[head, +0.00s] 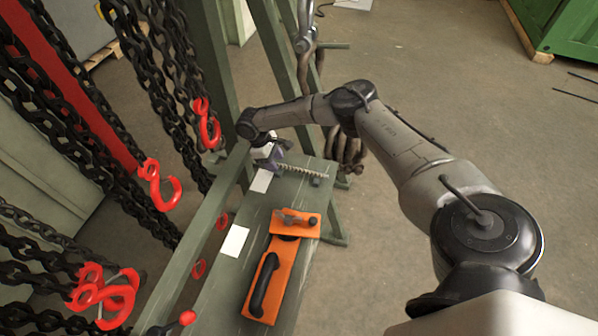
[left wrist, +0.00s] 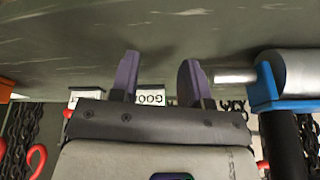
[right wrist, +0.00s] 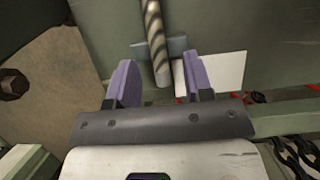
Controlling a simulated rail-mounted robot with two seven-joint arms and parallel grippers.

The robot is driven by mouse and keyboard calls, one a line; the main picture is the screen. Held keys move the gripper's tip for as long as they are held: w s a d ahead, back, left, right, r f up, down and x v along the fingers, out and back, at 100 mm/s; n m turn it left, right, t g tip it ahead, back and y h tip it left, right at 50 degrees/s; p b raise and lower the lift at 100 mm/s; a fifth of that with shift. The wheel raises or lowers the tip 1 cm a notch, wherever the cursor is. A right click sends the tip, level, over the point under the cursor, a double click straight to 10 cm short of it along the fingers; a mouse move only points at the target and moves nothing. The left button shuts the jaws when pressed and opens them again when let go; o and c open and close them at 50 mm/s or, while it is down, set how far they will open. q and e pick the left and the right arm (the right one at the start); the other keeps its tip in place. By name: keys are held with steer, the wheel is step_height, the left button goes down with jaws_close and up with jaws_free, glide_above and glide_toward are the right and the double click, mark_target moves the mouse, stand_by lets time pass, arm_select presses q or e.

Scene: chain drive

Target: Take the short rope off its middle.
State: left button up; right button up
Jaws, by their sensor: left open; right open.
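The short rope (head: 303,171), grey-brown and twisted, lies along the far part of the green bench (head: 262,218) in the head view. My right gripper (head: 270,157) is low over the bench near the rope's left end. In the right wrist view the rope (right wrist: 152,28) comes down from the top and its near end lies between the open purple fingers. The fingers do not touch it visibly. A small blue-grey block (right wrist: 176,47) lies under or behind it. My left gripper (left wrist: 155,80) is open and empty in its wrist view; it is not in the head view.
An orange tool with a black handle (head: 264,287) lies nearer on the bench. White cards (head: 235,241) lie beside it. Chains with red hooks (head: 157,184) hang at left. In the left wrist view a blue-and-black tool (left wrist: 264,88) is right of the fingers.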

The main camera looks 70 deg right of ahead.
steer(key=shift+f, duration=0.25)
jaws_close()
stand_by(0.3)
